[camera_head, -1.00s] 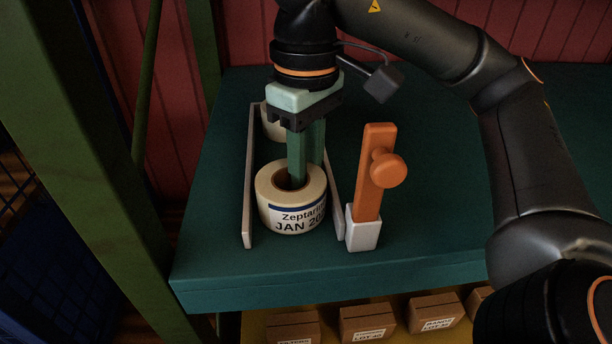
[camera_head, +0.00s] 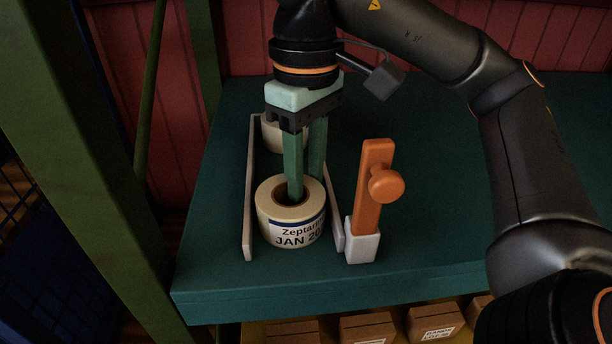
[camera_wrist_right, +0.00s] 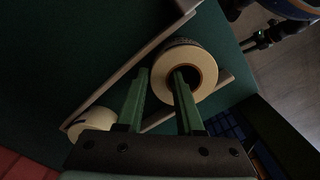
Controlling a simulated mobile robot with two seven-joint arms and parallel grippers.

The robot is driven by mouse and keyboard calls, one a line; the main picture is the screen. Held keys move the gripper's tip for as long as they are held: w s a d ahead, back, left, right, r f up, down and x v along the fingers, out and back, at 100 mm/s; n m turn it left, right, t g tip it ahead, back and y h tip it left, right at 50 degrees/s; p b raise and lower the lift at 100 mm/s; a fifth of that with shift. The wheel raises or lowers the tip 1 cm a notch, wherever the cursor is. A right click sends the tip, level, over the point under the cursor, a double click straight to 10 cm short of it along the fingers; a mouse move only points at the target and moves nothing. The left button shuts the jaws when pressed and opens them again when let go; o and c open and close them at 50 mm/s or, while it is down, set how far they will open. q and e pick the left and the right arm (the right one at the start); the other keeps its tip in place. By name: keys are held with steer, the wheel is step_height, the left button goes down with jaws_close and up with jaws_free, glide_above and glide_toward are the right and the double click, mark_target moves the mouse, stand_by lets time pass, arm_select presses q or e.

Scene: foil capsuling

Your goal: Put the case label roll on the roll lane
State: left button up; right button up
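The case label roll (camera_head: 291,228), cream with a printed white and blue label, stands upright at the front of the roll lane, between its two pale rails (camera_head: 248,200). It also shows in the right wrist view (camera_wrist_right: 205,62). My right gripper (camera_head: 306,186) is over it with fingers pointing down. One finger is inside the roll's core and the other is outside, behind it. In the right wrist view the fingers (camera_wrist_right: 160,78) are apart, with a small gap beside the roll's wall. The roll's underside is hidden. My left gripper is not in view.
Another cream roll (camera_head: 271,133) stands farther back in the lane, partly hidden by my gripper. An orange upright with a knob (camera_head: 372,190) on a white block stands just right of the lane. The green table (camera_head: 430,200) is clear to the right. Boxes (camera_head: 367,327) sit below.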

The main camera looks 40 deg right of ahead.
mark_target(305, 182)
step_height(305, 182, up, 10)
steer(key=p, duration=0.4)
steer(key=shift+r, duration=0.15)
